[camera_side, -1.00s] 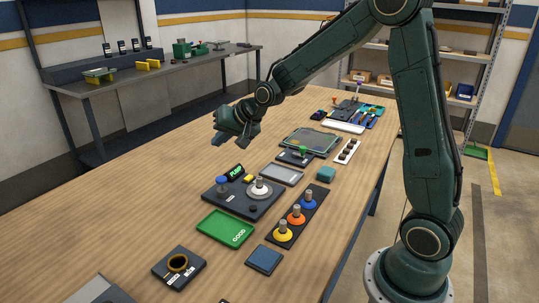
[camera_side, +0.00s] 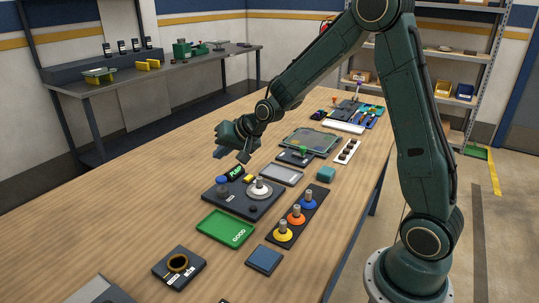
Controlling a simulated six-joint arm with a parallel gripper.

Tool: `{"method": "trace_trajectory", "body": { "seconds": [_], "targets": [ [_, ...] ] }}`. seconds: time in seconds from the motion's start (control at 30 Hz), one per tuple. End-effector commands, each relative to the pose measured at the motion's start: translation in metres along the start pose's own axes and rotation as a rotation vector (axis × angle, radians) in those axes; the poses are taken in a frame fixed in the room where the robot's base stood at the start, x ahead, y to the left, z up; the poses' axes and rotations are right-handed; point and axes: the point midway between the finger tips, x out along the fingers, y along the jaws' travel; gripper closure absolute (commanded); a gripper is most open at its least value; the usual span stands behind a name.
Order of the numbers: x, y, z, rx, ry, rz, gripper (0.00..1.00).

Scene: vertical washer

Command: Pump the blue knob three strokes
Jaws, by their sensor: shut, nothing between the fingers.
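The blue knob (camera_side: 221,184) stands upright at the left of a dark panel (camera_side: 236,205), next to a small screen (camera_side: 235,173) with green "PUMP" lettering. The panel also carries a white round base with a metal post (camera_side: 259,188) and a small yellow block (camera_side: 248,179). My gripper (camera_side: 233,155) is shut and empty. It hangs in the air above and behind the panel, apart from the blue knob.
A green "GOOD" tray (camera_side: 225,229) lies in front of the panel. A dark strip with yellow, orange (camera_side: 296,216) and blue pegs is to its right. A grey tray (camera_side: 282,175) and a teal block (camera_side: 326,174) lie behind. The table's left side is bare.

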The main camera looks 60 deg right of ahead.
Motion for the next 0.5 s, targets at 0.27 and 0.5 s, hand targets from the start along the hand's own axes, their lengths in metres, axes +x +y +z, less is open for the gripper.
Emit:
{"method": "trace_trajectory", "body": {
  "seconds": [0.27, 0.5],
  "targets": [
    [0.020, 0.015, 0.015, 0.002, -0.002, 0.001, 1.00],
    [0.031, 0.023, 0.023, 0.000, -0.001, 0.000, 1.00]
  ]
}}
